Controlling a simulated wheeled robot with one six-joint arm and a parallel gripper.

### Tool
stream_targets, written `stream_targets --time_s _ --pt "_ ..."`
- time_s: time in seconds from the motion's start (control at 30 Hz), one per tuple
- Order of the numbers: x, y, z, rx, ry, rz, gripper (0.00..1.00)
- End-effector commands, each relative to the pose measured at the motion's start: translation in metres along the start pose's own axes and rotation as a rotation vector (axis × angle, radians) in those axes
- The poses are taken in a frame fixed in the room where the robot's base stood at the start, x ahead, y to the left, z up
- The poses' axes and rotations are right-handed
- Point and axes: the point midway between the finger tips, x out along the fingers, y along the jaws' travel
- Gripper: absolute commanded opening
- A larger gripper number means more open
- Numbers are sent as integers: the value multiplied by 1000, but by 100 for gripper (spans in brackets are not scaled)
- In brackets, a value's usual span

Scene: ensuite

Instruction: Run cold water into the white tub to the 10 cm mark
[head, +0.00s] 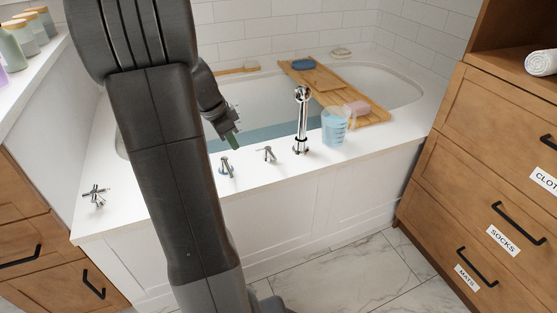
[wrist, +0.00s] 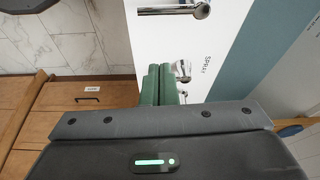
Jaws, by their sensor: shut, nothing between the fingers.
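The white tub (head: 390,125) is set into a white surround. A blue-green band of water shows inside it in the head view and also at the right of the wrist view. No depth marks can be read. A chrome spout (head: 302,118) stands on the front rim, with two small chrome levers, one (head: 226,167) left and one (head: 267,154) nearer the spout. A chrome fitting (wrist: 183,70) shows just beyond the fingertips, beside the word SPRAY.
A clear jug (head: 335,128) of blue liquid stands right of the spout. A wooden bath rack (head: 328,84) with a blue item and a pink item spans the tub. Wooden drawers (head: 470,220) stand right. Bottles (head: 22,40) line the left counter. Marble floor (head: 340,265) is clear in front.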

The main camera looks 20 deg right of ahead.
Motion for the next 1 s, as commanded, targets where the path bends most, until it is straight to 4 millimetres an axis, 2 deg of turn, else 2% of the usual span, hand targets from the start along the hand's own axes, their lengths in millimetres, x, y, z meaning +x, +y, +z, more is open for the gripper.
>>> stream_targets --time_s 0.13,0.27,1.0 --pt "-2 0 2 -72 -1 1 0" --pt "-6 -1 6 -274 -2 2 0" --pt "-27 -5 43 -1897 -22 1 0"
